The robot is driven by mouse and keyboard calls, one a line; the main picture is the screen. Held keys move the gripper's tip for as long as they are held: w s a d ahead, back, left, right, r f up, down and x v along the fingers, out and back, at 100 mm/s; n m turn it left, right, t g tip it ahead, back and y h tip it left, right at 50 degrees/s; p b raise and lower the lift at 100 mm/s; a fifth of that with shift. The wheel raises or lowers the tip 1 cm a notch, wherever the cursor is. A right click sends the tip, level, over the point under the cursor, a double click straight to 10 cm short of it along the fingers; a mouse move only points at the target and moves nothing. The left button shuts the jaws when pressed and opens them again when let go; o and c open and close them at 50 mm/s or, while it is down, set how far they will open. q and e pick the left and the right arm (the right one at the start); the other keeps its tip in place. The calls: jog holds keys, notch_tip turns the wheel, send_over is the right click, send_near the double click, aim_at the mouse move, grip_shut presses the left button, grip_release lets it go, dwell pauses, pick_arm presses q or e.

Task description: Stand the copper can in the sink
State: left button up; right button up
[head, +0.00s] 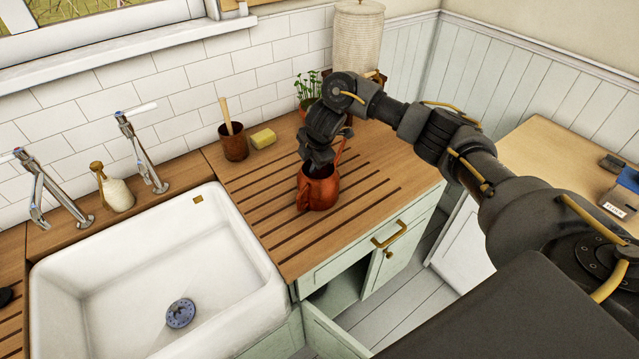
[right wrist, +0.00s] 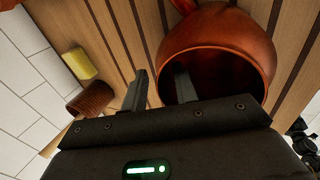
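The copper can (head: 319,193) stands upright on the slatted wooden drainboard, right of the sink. It also shows in the right wrist view (right wrist: 225,40), with its open mouth facing the camera. My right gripper (head: 317,168) points down at the can's rim. In the right wrist view one finger of the gripper (right wrist: 160,88) is inside the mouth and the other is outside the wall. A gap shows between the outer finger and the wall, so it is open around the rim. The white sink (head: 125,285) is empty apart from its drain. My left gripper is not in view.
A brown cup with a wooden handle (head: 233,147) and a yellow sponge (head: 263,138) stand behind the drainboard. A potted plant (head: 307,88) and paper roll (head: 357,40) are at the back. Taps (head: 145,165) and a soap bottle (head: 117,194) line the sink's back edge.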

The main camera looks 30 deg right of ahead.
jog(key=shift+s+r, duration=0.1)
jog(key=shift+s, duration=0.05)
grip_shut()
dwell(1.3)
